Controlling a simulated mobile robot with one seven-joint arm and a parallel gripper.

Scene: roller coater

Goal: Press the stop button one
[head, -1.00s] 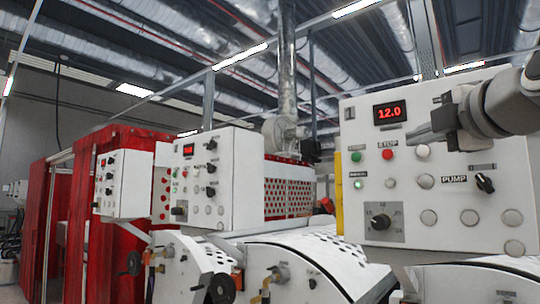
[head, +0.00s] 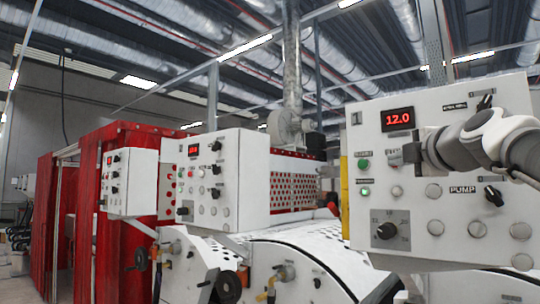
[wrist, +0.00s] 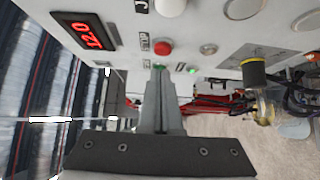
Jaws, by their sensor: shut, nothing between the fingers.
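The white control panel (head: 460,240) marked 1 has a red display reading 12.0. The round red stop button (wrist: 162,48) shows in the wrist view beside its label, just above my fingertips in that picture. A green button (head: 363,163) is left of the fingertips. I cannot tell whether the fingertips touch the panel.
A lit green lamp (head: 365,191), a black rotary knob (head: 386,231) and a pump switch (head: 494,195) are on the same panel. A second white panel (head: 246,180) and red curtains (head: 118,205) stand to the left.

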